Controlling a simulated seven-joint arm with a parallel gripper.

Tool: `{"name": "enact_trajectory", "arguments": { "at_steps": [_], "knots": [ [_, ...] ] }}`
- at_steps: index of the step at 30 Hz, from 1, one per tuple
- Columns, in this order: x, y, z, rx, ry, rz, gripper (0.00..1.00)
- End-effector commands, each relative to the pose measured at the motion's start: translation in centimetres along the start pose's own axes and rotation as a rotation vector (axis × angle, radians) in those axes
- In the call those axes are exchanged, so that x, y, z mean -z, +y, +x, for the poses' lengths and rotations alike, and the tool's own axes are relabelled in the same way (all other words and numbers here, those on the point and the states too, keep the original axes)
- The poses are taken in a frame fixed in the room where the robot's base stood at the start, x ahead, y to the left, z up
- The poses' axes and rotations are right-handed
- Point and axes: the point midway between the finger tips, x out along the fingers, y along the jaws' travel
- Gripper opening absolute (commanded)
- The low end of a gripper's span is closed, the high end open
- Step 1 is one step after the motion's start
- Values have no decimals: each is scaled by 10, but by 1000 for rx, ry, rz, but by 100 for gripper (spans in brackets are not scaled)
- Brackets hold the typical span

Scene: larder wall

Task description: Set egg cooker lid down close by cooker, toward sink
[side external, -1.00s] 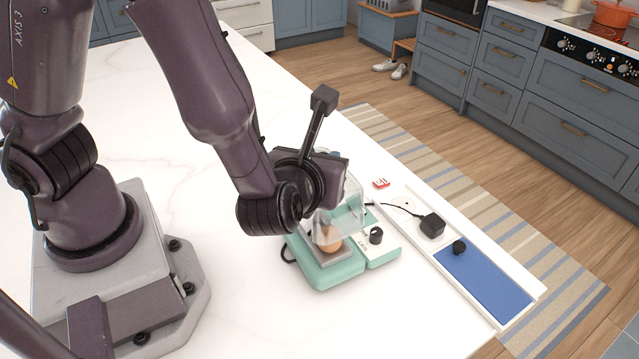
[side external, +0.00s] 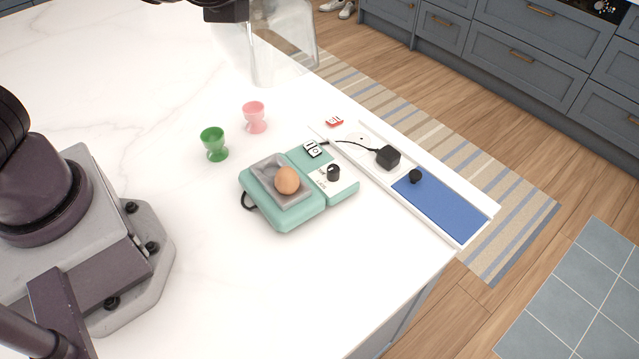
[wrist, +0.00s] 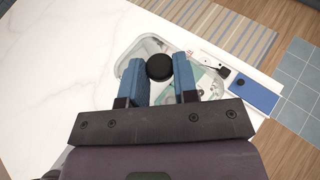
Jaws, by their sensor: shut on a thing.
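The egg cooker (side external: 287,212) is teal and stands uncovered on the white counter, with one brown egg (side external: 287,180) on its grey plate. The clear lid (side external: 262,50) hangs in the air at the top of the side view, above and behind the cooker. In the wrist view, its black knob (wrist: 159,67) sits between the blue finger pads of my gripper (wrist: 160,76), which is shut on it. The lid's pale rim (wrist: 150,43) shows beyond the fingers. Most of my gripper is outside the side view. No sink is in view.
A green egg cup (side external: 214,143) and a pink egg cup (side external: 255,116) stand behind the cooker. To its right is a white tray (side external: 452,242) with a blue mat and a black plug. A small red item (side external: 335,121) lies near it.

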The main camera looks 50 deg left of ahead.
Motion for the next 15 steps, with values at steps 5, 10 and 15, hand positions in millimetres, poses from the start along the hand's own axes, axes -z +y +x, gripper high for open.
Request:
{"name": "enact_trajectory", "arguments": {
  "at_steps": [5, 10, 15],
  "knots": [
    [-24, 2, -10, -21, 0, -6, 0],
    [1, 16, -5, -185, 0, -67, 0],
    [23, 28, -5, -359, -1, -140, 0]
  ]
}}
